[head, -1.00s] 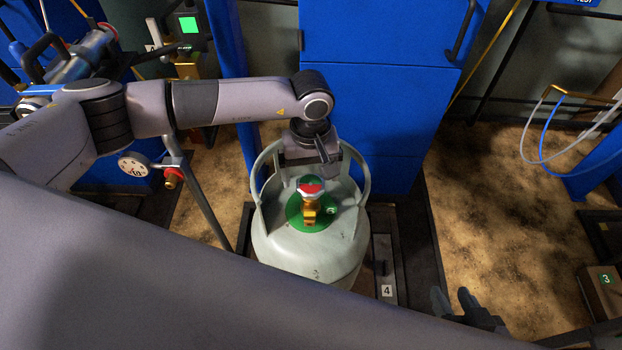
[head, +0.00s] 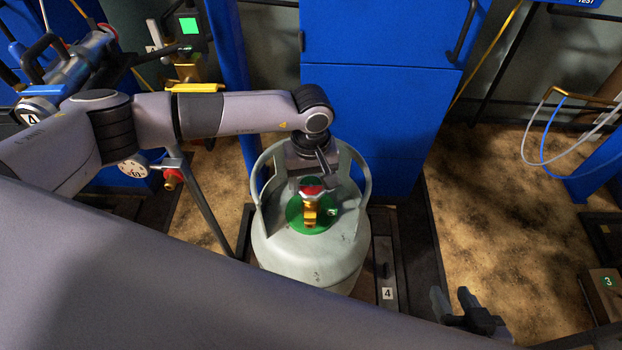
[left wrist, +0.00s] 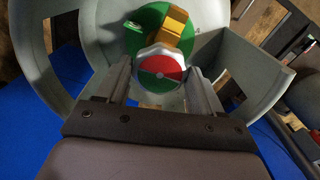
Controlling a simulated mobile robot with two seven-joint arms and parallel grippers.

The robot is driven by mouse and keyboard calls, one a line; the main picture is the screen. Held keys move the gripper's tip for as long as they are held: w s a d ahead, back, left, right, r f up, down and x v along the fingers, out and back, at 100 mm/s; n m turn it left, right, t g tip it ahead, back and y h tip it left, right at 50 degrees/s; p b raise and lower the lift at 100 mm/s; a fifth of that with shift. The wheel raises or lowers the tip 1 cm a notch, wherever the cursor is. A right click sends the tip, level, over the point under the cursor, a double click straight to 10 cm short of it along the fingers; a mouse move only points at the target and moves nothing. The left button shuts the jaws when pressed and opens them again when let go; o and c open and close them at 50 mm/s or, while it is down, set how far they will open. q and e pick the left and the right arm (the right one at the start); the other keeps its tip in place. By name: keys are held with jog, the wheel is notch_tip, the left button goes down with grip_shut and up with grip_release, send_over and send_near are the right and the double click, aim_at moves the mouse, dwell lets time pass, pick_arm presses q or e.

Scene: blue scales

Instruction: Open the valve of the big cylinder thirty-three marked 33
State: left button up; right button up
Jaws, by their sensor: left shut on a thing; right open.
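A pale grey-green gas cylinder (head: 318,262) stands upright in the middle of the head view, with an open guard ring around its top. A brass valve (head: 311,212) rises from its green collar (head: 296,213). The valve knob (head: 312,191) has a red and green face; it also shows in the left wrist view (left wrist: 161,74). My left gripper (head: 312,184) reaches inside the guard ring from behind. Its two fingers are shut on the knob, one on each side. No number 33 is readable on the cylinder. My right gripper (head: 453,299) is open and empty at the lower right.
The cylinder stands on a dark platform with a label 4 (head: 388,293). A blue cabinet (head: 375,110) is close behind. A gauge (head: 134,167) and stand are at left, and hoses (head: 550,140) at right. Brown floor (head: 490,200) is open at right.

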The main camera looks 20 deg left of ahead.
aim_at(311, 185)
pick_arm(q)
jog(key=n, duration=1)
dwell(0.3)
jog(key=shift+n, duration=0.3)
jog(key=o, duration=1)
jog(key=shift+o, duration=0.2)
notch_tip(311, 185, up, 7)
jog(key=shift+r+p, duration=0.1)
jog(key=shift+p, duration=0.5)
